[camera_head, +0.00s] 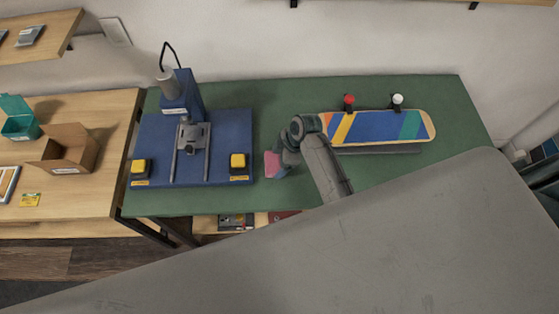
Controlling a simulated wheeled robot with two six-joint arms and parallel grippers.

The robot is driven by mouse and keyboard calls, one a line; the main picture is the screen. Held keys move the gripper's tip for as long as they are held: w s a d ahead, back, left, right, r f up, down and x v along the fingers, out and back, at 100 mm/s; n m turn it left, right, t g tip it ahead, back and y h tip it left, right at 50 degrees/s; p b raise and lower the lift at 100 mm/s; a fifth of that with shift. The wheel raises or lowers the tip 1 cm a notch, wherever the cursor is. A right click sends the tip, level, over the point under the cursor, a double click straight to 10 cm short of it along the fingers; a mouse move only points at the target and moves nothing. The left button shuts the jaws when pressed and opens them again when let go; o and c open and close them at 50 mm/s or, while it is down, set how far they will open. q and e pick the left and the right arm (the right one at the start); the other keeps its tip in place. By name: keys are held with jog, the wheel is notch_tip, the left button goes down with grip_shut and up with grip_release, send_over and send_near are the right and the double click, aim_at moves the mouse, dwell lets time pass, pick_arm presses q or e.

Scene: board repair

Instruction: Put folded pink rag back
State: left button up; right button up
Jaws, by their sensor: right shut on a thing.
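The folded pink rag (272,164) shows at the tip of my right gripper (277,161), over the green bench top just right of the blue press base. My right gripper is shut on the rag. The arm hides part of the gripper and rag, and I cannot tell whether the rag touches the bench top. My left gripper is not in view.
The blue press (180,95) with yellow buttons stands on the green bench (300,93). A colourful skateboard deck (375,127) lies on a holder at right. A cardboard box (70,150) and a teal bin (20,125) are on the wooden table at left.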

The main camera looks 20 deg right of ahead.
jog(key=shift+f+p, duration=0.35)
jog(key=shift+f, duration=0.6)
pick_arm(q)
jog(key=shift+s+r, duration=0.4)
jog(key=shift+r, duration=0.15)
pick_arm(e)
jog(key=shift+f, duration=0.25)
jog(key=shift+f, duration=0.15)
jog(key=o, duration=0.9)
jog(key=shift+d+r, duration=0.1)
jog(key=shift+r, duration=0.15)
pick_arm(q)
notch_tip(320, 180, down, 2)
jog(key=b, duration=0.2)
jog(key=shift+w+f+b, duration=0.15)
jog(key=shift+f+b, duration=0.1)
jog(key=shift+b, duration=0.05)
pick_arm(e)
jog(key=v, duration=1.2)
jog(key=shift+s+f, duration=0.1)
